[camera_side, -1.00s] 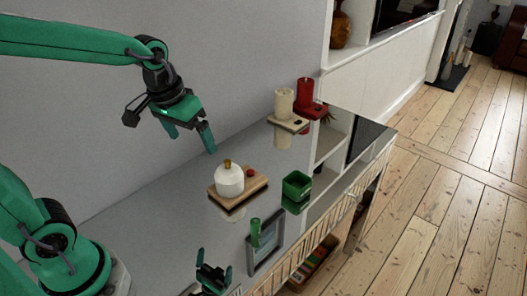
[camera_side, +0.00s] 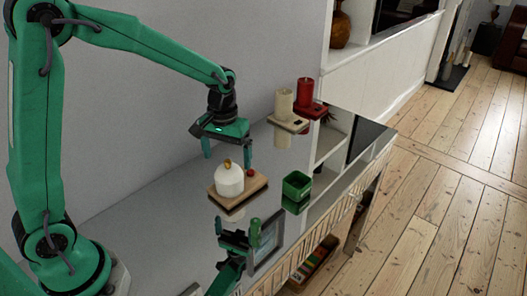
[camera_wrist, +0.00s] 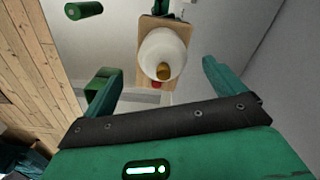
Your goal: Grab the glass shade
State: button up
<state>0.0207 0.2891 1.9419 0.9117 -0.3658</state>
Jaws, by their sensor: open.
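The glass shade (camera_side: 229,180) is a white dome with a gold knob on top. It sits upright on a wooden board (camera_side: 257,184) on the glossy grey cabinet top. My gripper (camera_side: 228,158) is open and empty above the shade, fingers pointing down, with a gap between them and the dome. In the wrist view the shade (camera_wrist: 160,48) and its gold knob lie ahead of my open fingers, roughly between them but slightly farther up the picture. The board (camera_wrist: 142,40) shows around the shade there.
A small red ball (camera_side: 251,173) sits on the board beside the shade. A green open box (camera_side: 297,187) stands to the right. A green cylinder (camera_side: 255,232) stands nearer the front.

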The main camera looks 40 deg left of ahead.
aim_at(227, 169)
jog(key=shift+f, duration=1.3)
jog(key=shift+f, duration=0.1)
jog(key=shift+a+f, duration=0.2)
jog(key=shift+f, duration=2.3)
jog(key=shift+c, duration=0.2)
jog(key=c, duration=1.1)
